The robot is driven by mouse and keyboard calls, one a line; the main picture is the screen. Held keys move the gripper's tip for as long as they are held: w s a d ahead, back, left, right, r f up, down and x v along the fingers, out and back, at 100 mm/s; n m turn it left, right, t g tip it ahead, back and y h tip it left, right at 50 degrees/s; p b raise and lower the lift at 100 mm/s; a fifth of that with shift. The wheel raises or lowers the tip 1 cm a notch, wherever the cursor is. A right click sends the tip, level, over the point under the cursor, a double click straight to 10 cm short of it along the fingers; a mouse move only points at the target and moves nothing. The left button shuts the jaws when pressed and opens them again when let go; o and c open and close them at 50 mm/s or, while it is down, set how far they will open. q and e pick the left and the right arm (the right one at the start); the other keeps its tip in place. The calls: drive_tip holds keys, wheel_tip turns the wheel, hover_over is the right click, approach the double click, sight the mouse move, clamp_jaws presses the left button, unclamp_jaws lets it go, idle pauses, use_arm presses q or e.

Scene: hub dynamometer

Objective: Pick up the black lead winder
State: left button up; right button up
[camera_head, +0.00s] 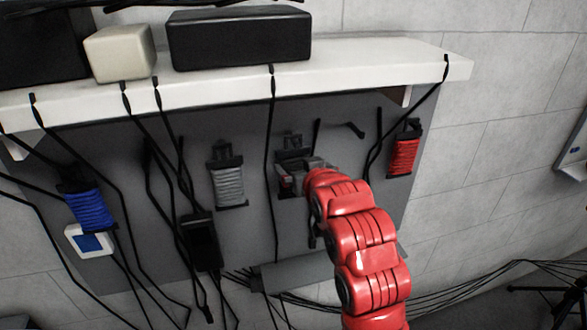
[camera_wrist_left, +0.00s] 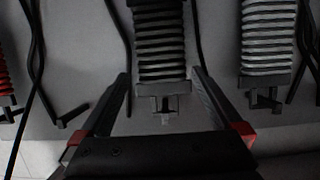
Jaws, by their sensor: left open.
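The black lead winder (camera_head: 291,150) hangs on the grey panel; in the head view its lower part is hidden behind my left gripper (camera_head: 291,180). In the left wrist view the black winder (camera_wrist_left: 160,45), wound with dark lead, lies straight ahead with its hanger end toward the gripper. The open fingers of my left gripper (camera_wrist_left: 161,76) stand on either side of that end, with gaps visible on both sides. Whether the fingers reach the winder's depth I cannot tell. My right gripper is not in view.
A grey winder (camera_head: 228,182) hangs to the left, a red winder (camera_head: 404,154) to the right and a blue winder (camera_head: 90,208) far left. Black cables hang from the white shelf (camera_head: 350,68). A black meter (camera_head: 202,241) hangs lower on the panel.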

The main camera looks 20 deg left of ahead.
sight(295, 163)
use_arm(q)
drive_tip(key=p+x, duration=0.2)
drive_tip(key=x, duration=0.1)
drive_tip(key=shift+w+a+r, duration=0.1)
drive_tip(key=shift+a, duration=0.25)
drive_tip(key=shift+w+a+f+p, duration=0.2)
drive_tip(key=shift+w+f+p, duration=0.15)
drive_tip(key=shift+w, duration=0.1)
drive_tip(key=shift+r, duration=0.1)
drive_tip(key=c, duration=1.4)
drive_tip(key=shift+o, duration=0.2)
drive_tip(key=shift+r, duration=0.15)
drive_tip(key=shift+r, duration=0.3)
drive_tip(key=s+d, duration=1)
drive_tip(key=s, duration=0.5)
drive_tip(key=shift+r, duration=0.25)
